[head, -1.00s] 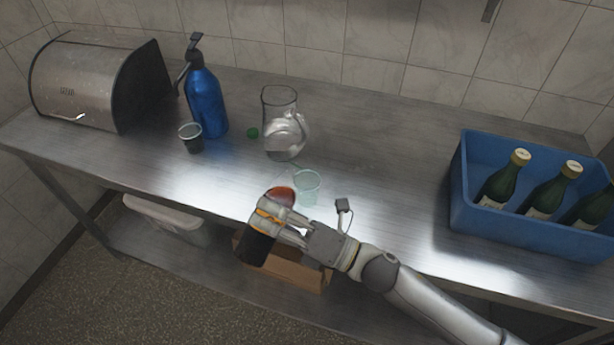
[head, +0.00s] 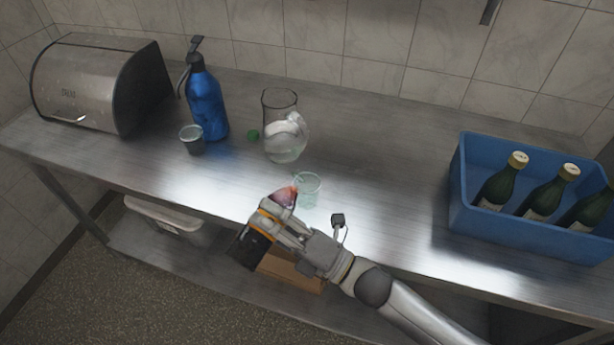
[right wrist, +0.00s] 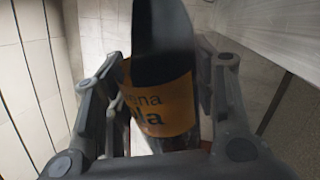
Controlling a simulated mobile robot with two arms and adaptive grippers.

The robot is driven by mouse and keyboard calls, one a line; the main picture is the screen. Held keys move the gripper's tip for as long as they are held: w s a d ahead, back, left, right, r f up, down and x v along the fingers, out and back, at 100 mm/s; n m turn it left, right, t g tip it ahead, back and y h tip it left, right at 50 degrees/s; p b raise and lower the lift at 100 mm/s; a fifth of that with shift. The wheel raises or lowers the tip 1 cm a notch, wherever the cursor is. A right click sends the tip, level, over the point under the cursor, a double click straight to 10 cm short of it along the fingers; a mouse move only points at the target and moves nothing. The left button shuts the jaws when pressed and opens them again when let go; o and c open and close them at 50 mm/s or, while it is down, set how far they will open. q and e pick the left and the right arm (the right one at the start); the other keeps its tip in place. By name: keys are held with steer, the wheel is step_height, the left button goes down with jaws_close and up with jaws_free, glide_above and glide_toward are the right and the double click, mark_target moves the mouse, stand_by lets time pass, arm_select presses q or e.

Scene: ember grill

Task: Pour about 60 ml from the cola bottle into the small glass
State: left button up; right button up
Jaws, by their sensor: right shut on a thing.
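The cola bottle (head: 250,248) is dark with an orange label. My right gripper (head: 272,220) is shut around it at the table's front edge. The bottle is tilted, its reddish upper end up and to the right, close beside the small clear glass (head: 308,192). I cannot tell whether its mouth is over the rim or whether liquid flows. The glass stands upright on the metal table; its fill is unclear. In the right wrist view the bottle (right wrist: 165,95) sits between the fingers, its label partly readable. My left gripper is not in view.
A blue crate (head: 540,232) with green bottles is at right. A bread bin (head: 85,85) is at far left.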

steer(key=shift+w+r+m+t+p, duration=0.15)
steer(key=shift+r+m+t+p, duration=0.15)
steer(key=shift+r+m+p, duration=0.6)
stand_by(0.5)
steer(key=shift+s, duration=0.2)
steer(key=shift+s+a, duration=0.15)
steer(key=shift+a, duration=0.05)
steer(key=shift+r+m, duration=0.2)
steer(key=shift+m, duration=0.3)
stand_by(1.9)
